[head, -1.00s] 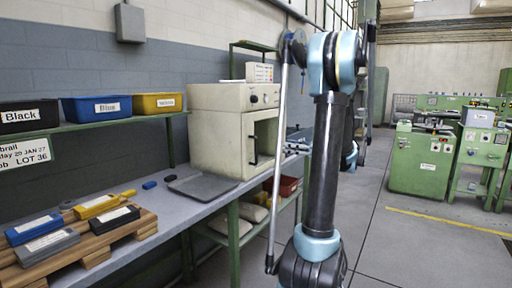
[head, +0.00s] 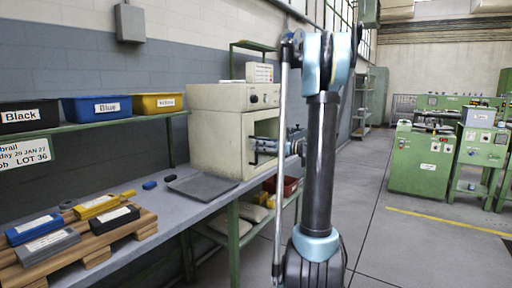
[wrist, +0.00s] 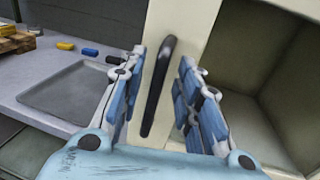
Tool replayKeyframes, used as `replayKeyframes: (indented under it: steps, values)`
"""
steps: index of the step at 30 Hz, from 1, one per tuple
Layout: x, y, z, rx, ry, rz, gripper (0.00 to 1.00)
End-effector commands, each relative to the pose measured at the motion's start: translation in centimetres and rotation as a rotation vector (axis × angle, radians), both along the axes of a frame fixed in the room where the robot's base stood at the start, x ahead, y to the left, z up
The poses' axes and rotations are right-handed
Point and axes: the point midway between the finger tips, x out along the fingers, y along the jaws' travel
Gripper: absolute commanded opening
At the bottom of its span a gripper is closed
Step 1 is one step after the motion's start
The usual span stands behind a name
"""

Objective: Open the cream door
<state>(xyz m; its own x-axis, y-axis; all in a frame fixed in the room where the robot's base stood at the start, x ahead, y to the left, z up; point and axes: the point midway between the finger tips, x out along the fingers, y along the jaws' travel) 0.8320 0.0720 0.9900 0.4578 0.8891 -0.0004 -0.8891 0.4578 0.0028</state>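The cream door (wrist: 192,30) has a black vertical bar handle (wrist: 158,85) and belongs to the cream cabinet (head: 216,130) on the bench. My gripper (wrist: 162,58) is open. Its two blue-padded fingers stand on either side of the handle in the wrist view, with gaps showing on both sides. In the head view my gripper (head: 266,142) is in front of the cabinet's right face and partly hides it. A hollow beige interior shows right of the handle in the wrist view. I cannot tell whether this is an opening or a window.
A flat grey tray (head: 203,187) lies on the bench (head: 150,226) in front of the cabinet. A wooden pallet (head: 88,249) with small boxes is at the left. Labelled bins stand on the shelf (head: 110,124).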

Motion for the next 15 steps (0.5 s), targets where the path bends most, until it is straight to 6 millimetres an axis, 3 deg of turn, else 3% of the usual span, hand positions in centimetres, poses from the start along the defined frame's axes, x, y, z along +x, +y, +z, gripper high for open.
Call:
replayKeyframes:
  steps: [6, 15]
  values:
    - [0.7, 1.4, 0.0, 0.0, 0.0, 0.001, 0.31]
    - [0.8, 1.5, 0.0, 0.0, 0.0, 0.0, 0.31]
